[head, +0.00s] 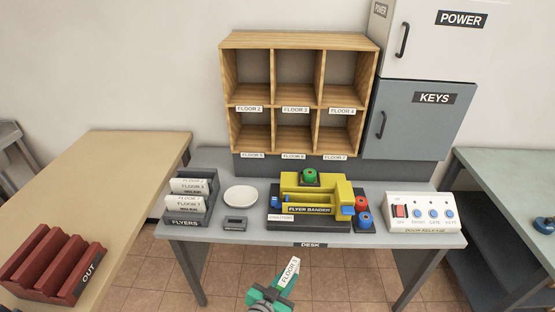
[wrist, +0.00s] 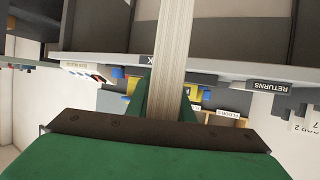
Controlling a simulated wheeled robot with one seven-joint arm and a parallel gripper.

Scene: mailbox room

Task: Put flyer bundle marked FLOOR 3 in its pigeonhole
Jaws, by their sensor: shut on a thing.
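My gripper (head: 272,290) is at the bottom of the head view, in front of the desk. It is shut on a white flyer bundle (head: 289,271), which tilts up and to the right; its label seems to read FLOOR 3, but it is small. In the wrist view the bundle (wrist: 175,50) stands edge-on between the green fingers. The wooden pigeonhole rack (head: 300,40) stands behind the desk. The FLOOR 3 pigeonhole (head: 293,70) is the top middle one and looks empty. The bundle is well apart from it, lower and nearer to me.
On the desk (head: 240,232) stand the FLYERS holder (head: 184,217) with more bundles, a white dish (head: 240,195), the yellow flyer bander (head: 318,190) and a button panel (head: 425,212). A side table with a red OUT rack (head: 48,262) is at left. Cabinets flank the pigeonholes at right.

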